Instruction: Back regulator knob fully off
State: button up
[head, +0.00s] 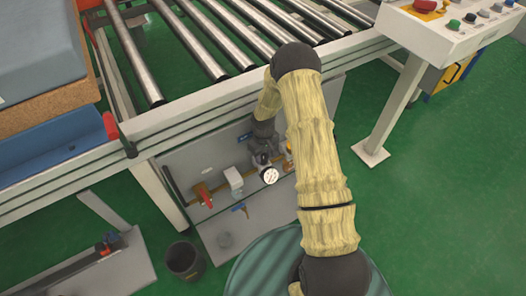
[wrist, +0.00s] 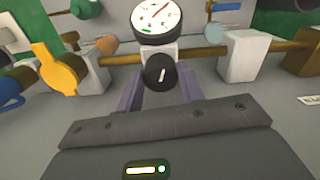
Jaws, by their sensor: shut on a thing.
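The regulator knob (wrist: 161,73) is a round black knob with a white pointer mark, seen face-on in the wrist view. The mark stands nearly upright, leaning slightly right at the top. A white-faced gauge (wrist: 157,20) sits just above it; the same gauge shows in the head view (head: 270,176). My gripper (wrist: 160,80) has its two grey fingers at the left and right of the knob, shut on it. In the head view my gripper (head: 263,152) reaches down to the pipe panel beside the gauge and hides the knob there.
A brass pipe (wrist: 125,57) runs across the panel. A yellow-orange valve handle (wrist: 57,72) stands left of the knob and a white block (wrist: 244,56) right. In the head view, a red handle (head: 203,195) and blue handle (head: 239,207) sit nearby, below the roller conveyor (head: 203,52).

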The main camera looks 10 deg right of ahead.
aim_at(264, 156)
jog(key=shift+n+p, duration=1)
jog(key=shift+n, duration=1)
jog(key=o, duration=1)
jog(key=shift+r, duration=0.15)
notch_tip(264, 156, up, 17)
jog(key=p, duration=0.3)
jog(key=shift+r, duration=0.1)
